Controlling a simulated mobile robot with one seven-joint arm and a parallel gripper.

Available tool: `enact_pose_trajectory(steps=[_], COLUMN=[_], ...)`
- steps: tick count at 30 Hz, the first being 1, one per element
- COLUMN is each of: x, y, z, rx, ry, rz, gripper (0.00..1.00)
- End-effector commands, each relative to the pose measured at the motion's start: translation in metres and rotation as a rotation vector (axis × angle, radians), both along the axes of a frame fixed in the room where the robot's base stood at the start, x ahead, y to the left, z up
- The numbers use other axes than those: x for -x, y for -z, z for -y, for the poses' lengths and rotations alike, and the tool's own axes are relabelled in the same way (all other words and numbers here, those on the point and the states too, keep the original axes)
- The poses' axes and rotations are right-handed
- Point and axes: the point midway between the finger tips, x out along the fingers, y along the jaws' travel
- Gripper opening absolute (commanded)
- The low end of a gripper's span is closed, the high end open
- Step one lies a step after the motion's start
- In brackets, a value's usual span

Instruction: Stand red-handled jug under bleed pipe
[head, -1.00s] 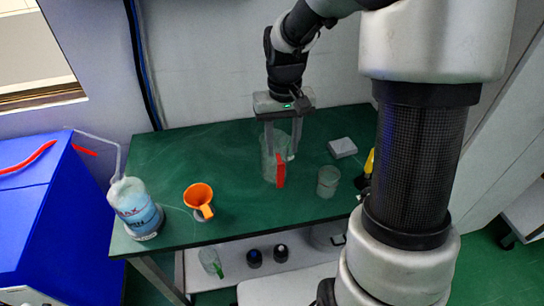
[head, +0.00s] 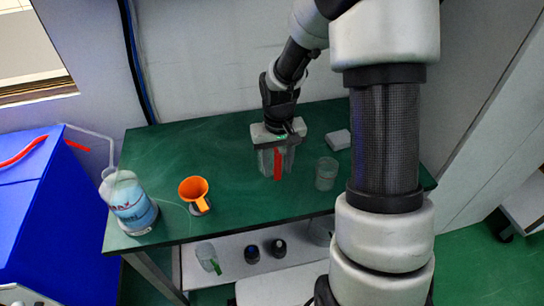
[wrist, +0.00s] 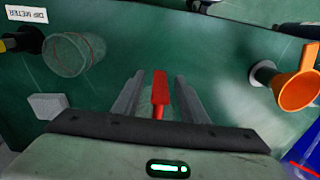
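The clear jug with a red handle (head: 278,164) stands on the green table (head: 236,206). In the wrist view its red handle (wrist: 160,90) shows between the fingers, with gaps at both sides. My gripper (head: 275,165) points down over the jug, its fingers spread around it; I see no clear sign that they press on it. The jug's clear body is mostly hidden by the gripper and hard to make out. A thin grey pipe (head: 108,142) comes off the blue cabinet (head: 40,230) at the left and bends down over a labelled clear bottle (head: 131,203).
An orange cup-like vessel (head: 193,189) stands left of the jug. A clear beaker (head: 326,174) and a small pale box (head: 338,140) stand right of it. A shelf below holds a green-handled clear vessel (head: 207,257) and two dark jars. The table between jug and orange vessel is clear.

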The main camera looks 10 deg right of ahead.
Motion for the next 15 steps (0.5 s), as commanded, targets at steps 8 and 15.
enact_pose_trajectory(steps=[8,15], x=[0.0,-0.0003], y=[-0.0009,-0.0013], z=[0.0001,0.0001], rx=[0.0,0.0], ry=[0.0,0.0], rz=[0.0,0.001], gripper=[0.19,0.0])
